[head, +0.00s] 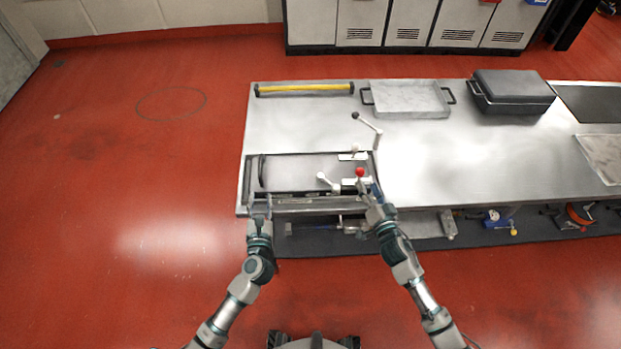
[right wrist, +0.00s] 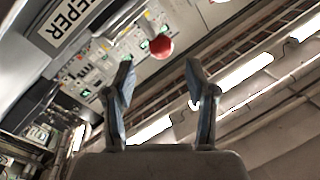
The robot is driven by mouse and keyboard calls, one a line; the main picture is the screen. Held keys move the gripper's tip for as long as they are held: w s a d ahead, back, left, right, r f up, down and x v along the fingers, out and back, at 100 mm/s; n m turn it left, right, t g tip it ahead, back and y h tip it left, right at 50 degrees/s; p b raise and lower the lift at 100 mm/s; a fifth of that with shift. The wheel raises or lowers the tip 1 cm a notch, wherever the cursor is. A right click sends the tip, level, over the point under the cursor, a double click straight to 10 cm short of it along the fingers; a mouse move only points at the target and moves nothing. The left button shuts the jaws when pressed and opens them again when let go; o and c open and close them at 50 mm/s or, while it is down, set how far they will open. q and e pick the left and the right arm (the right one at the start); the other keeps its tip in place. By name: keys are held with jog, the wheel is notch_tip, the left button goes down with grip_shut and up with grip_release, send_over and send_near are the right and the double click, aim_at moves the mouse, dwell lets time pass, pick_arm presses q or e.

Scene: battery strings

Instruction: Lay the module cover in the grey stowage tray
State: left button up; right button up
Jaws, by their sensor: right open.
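The grey stowage tray (head: 405,112) appears to be the shallow, pale grey tray with dark handles at the back of the steel bench. Its inside looks empty. A flat grey panel (head: 300,173), which looks like the module cover, lies in a dark frame at the bench's front left, with a dark bar handle (head: 262,170) at its left end. My left gripper (head: 259,200) is at the frame's front left corner, its fingers apart and nothing visible between them. My right gripper (head: 373,192) is open near the frame's right end; its empty fingers show in the right wrist view (right wrist: 158,75).
A red-knobbed lever (head: 360,172) stands close beside my right gripper; its red ball also shows in the right wrist view (right wrist: 161,47). White levers (head: 325,180) stand nearby. A yellow bar (head: 305,88) and black case (head: 512,88) lie at the back. The middle bench is clear.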

jog(key=v, duration=0.6)
dwell(0.3)
